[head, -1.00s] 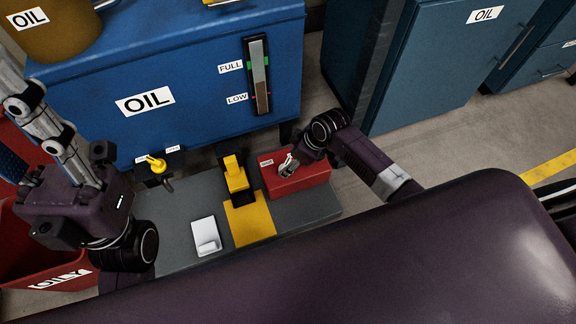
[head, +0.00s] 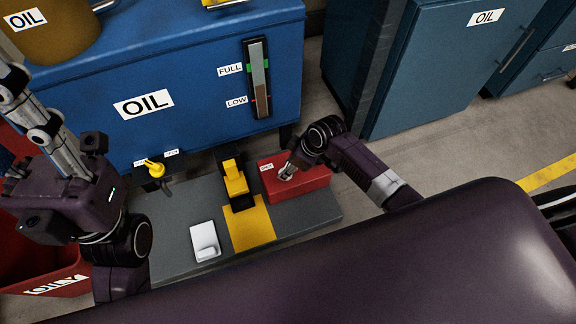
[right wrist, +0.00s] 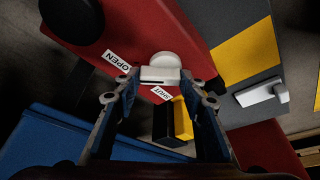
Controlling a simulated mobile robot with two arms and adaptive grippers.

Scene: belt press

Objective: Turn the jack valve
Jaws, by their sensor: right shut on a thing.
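The jack valve is a pale knob with a flat bar handle (right wrist: 162,72) on top of the red jack box (head: 310,183). In the right wrist view an OPEN label (right wrist: 122,62) and a SHUT label (right wrist: 161,93) lie beside the knob. My right gripper (head: 286,173) is at the valve on the box. In the right wrist view its fingers (right wrist: 160,77) are on either side of the bar, shut on it. My left gripper (head: 18,88) is raised at the far left, away from the box, and its fingertips are unclear.
A yellow-and-black press part (head: 235,178) stands left of the red box, with a white block (head: 205,241) in front. A yellow valve (head: 155,168) is at the blue oil tank (head: 195,95). A red bin (head: 55,283) is lower left. Blue cabinets (head: 430,75) stand at right.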

